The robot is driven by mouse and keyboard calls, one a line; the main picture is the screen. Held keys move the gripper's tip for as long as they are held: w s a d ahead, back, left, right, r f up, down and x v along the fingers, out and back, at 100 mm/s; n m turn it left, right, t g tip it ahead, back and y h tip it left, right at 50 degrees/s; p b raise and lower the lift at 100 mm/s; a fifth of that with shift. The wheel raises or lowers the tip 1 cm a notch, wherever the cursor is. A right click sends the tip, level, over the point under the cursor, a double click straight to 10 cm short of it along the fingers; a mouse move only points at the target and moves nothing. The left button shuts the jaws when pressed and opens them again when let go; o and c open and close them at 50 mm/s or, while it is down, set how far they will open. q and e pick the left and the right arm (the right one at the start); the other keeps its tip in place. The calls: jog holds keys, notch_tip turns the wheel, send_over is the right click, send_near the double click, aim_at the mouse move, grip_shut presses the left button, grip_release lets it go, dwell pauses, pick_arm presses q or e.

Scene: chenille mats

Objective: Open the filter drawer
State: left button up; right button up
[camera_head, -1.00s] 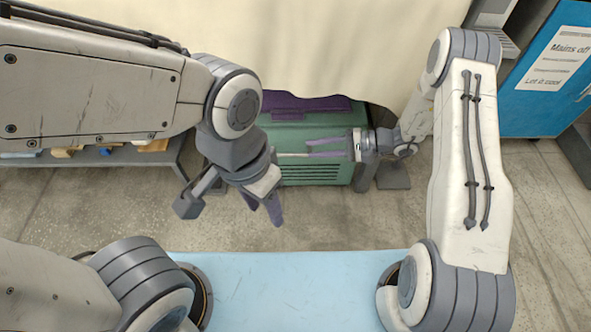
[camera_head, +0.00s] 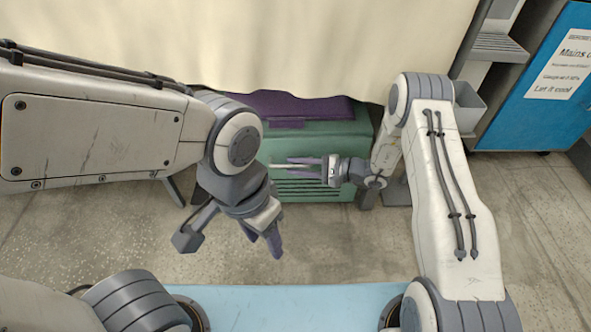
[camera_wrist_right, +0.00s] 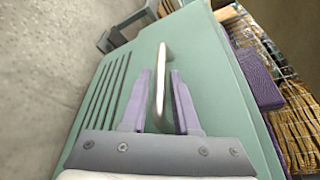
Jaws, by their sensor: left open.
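A green unit (camera_head: 323,189) with a slotted front stands on the floor; the filter drawer's own outline is not clear. A pale bar handle (camera_wrist_right: 160,82) stands out from the green front beside the slots. My right gripper (camera_head: 289,164) is at this front, coming from the right. In the right wrist view its purple fingers (camera_wrist_right: 160,80) are apart, one on each side of the handle, with gaps visible. My left gripper (camera_head: 262,242) is open and empty, nearer to me and below the unit in the head view, pointing down. My left forearm hides the unit's left side.
A purple piece (camera_head: 290,108) lies on top of the unit, with a cream cloth (camera_head: 330,45) hanging behind. A blue cabinet (camera_head: 525,105) with a notice stands at right. The floor (camera_head: 330,240) in front of the unit is clear.

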jog(key=shift+w+a, duration=0.1)
jog(key=shift+a, duration=0.15)
grip_shut()
dwell(1.4)
